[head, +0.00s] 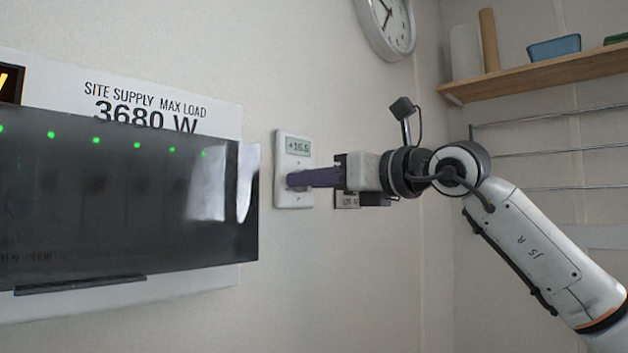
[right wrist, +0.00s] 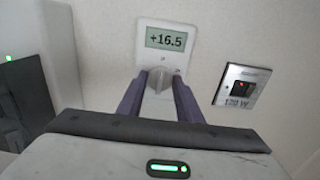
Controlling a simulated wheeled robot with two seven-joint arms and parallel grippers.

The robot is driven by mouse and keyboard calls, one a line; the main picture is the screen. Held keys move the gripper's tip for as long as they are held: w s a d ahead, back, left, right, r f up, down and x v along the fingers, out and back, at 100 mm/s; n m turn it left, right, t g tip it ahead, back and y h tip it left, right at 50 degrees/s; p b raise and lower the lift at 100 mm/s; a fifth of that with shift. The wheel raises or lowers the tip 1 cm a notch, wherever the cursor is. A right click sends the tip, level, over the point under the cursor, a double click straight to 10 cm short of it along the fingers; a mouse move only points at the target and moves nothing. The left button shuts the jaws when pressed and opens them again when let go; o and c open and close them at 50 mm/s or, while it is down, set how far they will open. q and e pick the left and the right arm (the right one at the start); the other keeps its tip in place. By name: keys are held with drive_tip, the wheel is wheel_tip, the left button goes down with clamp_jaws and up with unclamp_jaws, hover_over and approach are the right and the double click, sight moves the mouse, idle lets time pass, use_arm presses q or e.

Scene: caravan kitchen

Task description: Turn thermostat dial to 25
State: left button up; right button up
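The thermostat is a white wall plate (head: 293,199) with a small display (head: 297,147) reading +16.5. The right wrist view shows the same reading on the display (right wrist: 171,39). Below it is the grey dial (right wrist: 158,81). My right gripper (head: 297,180) reaches the plate from the right in the head view. In the right wrist view its two purple fingers (right wrist: 159,84) lie on either side of the dial, with the dial filling the space between the tips. In the head view the fingers cover most of the dial. My left gripper is not in view.
A dark glossy panel with green lights (head: 110,200) sticks out left of the thermostat, below a sign reading 3680 W (head: 155,115). A small switch plate marked 120 W (right wrist: 240,85) is close on the right. A clock (head: 388,25) and a wooden shelf (head: 540,75) are above.

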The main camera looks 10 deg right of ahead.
drive_tip(key=shift+c, duration=0.7)
